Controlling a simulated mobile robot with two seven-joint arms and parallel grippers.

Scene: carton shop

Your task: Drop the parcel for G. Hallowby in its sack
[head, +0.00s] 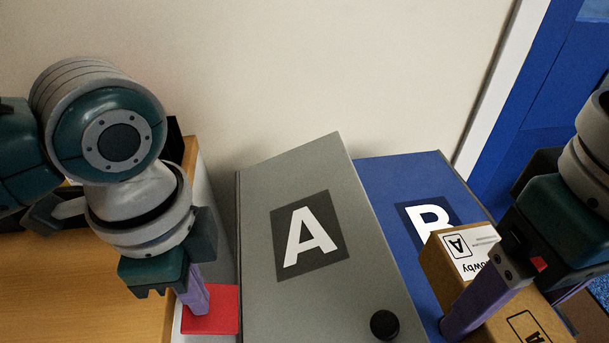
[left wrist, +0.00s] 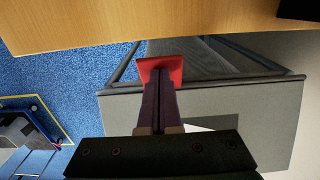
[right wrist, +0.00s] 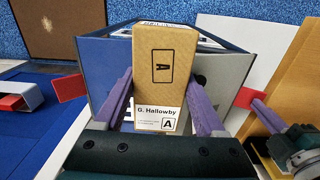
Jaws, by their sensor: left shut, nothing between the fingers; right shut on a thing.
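My right gripper (head: 492,293) is shut on a brown cardboard parcel (head: 448,268), which it holds up in front of the blue panel marked B (head: 400,190). In the right wrist view the parcel (right wrist: 166,50) has a white label reading "G. Hallowby" with a boxed A. The grey panel marked A (head: 260,200) stands left of the blue one. My left gripper (head: 203,312) is shut and empty, its fingertips at a red tab (head: 226,306) beside the grey panel. The tab (left wrist: 172,64) also shows at its fingertips in the left wrist view. The sacks are hidden from the head view.
A wooden surface (head: 60,280) lies at the left, under my left arm. A pale wall (head: 270,60) is behind the panels. A black knob (head: 385,325) is by the grey panel's lower edge. Another red tab (right wrist: 70,86) is at the blue panel's outer side.

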